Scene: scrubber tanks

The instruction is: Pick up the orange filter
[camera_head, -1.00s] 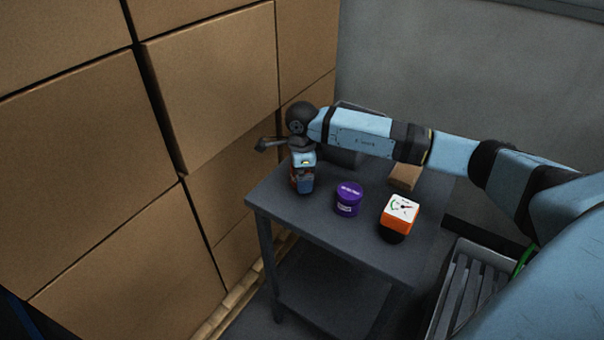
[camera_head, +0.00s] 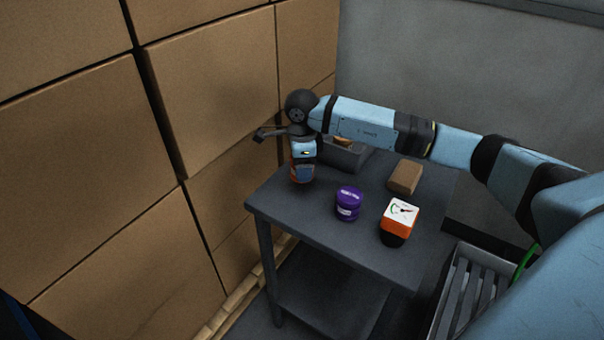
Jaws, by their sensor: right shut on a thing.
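My right gripper (camera_head: 303,174) is at the left back of the dark table, pointing down, with its arm reaching in from the right. It is shut on the orange filter (camera_head: 293,171), of which only a small orange part shows; the gripper hides the rest. I cannot tell clearly whether the filter touches the table top. My left gripper is not in view.
A purple container (camera_head: 348,204) and an orange-and-black gauge with a white face (camera_head: 399,220) stand on the table (camera_head: 330,237). A cardboard-brown block (camera_head: 404,177) and a grey bin (camera_head: 346,158) are behind. Stacked large boxes (camera_head: 215,90) rise close on the left.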

